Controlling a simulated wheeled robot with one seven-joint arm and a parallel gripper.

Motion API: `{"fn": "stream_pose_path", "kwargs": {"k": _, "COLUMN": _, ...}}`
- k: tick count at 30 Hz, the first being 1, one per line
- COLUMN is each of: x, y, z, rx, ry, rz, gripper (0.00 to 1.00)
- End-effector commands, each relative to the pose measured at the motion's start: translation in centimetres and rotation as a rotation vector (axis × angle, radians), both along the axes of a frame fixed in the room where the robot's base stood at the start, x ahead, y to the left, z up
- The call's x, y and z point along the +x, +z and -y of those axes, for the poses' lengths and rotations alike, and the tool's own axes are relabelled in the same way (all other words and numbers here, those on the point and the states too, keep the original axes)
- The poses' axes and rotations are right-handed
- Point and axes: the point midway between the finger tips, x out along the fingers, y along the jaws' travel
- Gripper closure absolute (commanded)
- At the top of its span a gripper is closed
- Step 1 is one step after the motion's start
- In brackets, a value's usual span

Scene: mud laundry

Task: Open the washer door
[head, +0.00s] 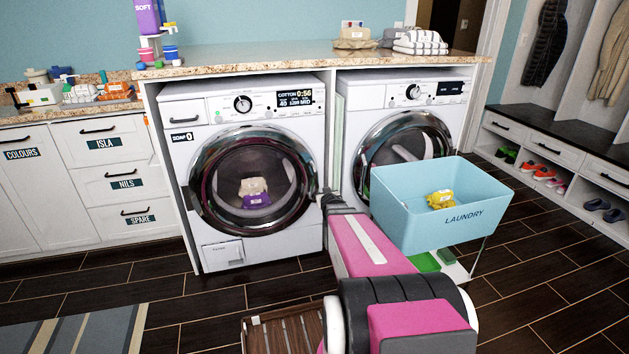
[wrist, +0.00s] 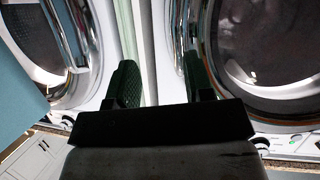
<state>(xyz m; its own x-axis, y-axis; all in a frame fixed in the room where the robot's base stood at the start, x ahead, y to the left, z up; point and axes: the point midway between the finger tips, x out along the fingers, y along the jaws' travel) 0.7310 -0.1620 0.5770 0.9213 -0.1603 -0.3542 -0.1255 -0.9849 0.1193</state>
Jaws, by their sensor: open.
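The washer (head: 258,175) is the left machine, with a soap drawer and a lit display. Its round door (head: 198,190), with a dark rim, looks shut; purple and beige items show behind the glass. The door rim also fills the right of the wrist view (wrist: 275,106). My gripper (head: 326,198) is at the door's right edge in the head view, its tips small and partly hidden by my arm. In the wrist view my gripper (wrist: 160,85) is open, its dark green fingers apart with the pale strip between the machines behind them. One finger overlaps the door rim; contact is unclear.
A second machine (head: 366,110) with a round door stands at the right. A blue laundry basket (head: 430,215) holding a yellow item is right of my arm, in front of that machine. A wooden slatted crate (head: 285,332) stands at the front.

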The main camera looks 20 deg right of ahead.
Motion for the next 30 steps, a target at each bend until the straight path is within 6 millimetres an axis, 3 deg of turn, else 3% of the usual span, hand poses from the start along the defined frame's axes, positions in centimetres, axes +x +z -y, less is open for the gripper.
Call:
{"fn": "stream_pose_path", "kwargs": {"k": 3, "x": 2.5, "y": 0.0, "z": 1.1, "rx": 0.003, "ry": 0.103, "rz": 0.147, "gripper": 0.53}}
{"fn": "stream_pose_path", "kwargs": {"k": 10, "x": 3.8, "y": 0.3, "z": 1.4, "rx": 0.031, "ry": 0.296, "rz": 0.321, "gripper": 0.53}}
{"fn": "stream_pose_path", "kwargs": {"k": 20, "x": 4.5, "y": 0.4, "z": 1.0, "rx": 0.046, "ry": 0.362, "rz": 0.365, "gripper": 0.53}}
{"fn": "stream_pose_path", "kwargs": {"k": 30, "x": 9.3, "y": 0.3, "z": 0.1, "rx": 0.045, "ry": 0.361, "rz": 0.364, "gripper": 0.53}}
